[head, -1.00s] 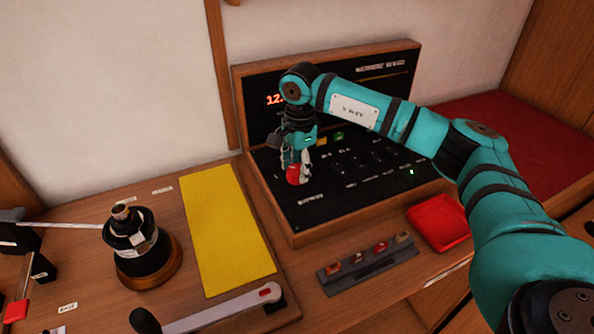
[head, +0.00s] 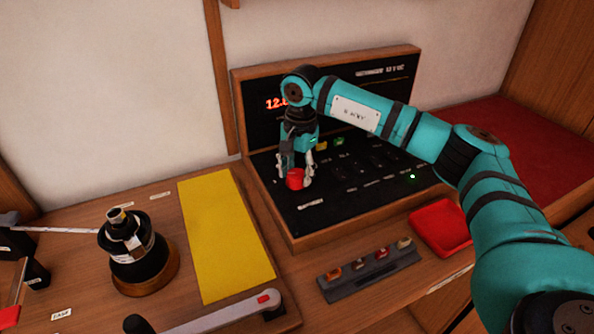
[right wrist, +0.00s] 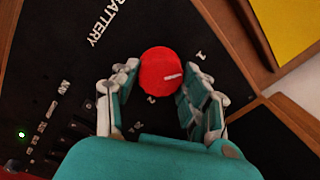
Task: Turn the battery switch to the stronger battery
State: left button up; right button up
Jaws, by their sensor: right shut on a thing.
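The battery switch is a round red knob (head: 295,179) on the black sloping panel (head: 345,205). My right gripper (head: 296,178) reaches down from above and is shut on the knob, one finger on each side. A red lit display (head: 275,103) on the upright panel starts with 12; my arm hides the rest. My left gripper is not in view.
A yellow mat (head: 225,240), a black winch-like drum (head: 135,250) and a grey lever (head: 220,312) are on the wooden top to the left. A grey strip with several small pieces (head: 345,282) and a red tray (head: 438,228) lie in front of the panel.

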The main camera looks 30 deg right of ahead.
aim_at(300, 175)
jog(key=shift+r, duration=0.1)
jog(key=o, duration=1.1)
jog(key=shift+o, duration=0.3)
notch_tip(300, 175, up, 12)
jog(key=shift+s+d, duration=0.15)
jog(key=shift+s, duration=0.15)
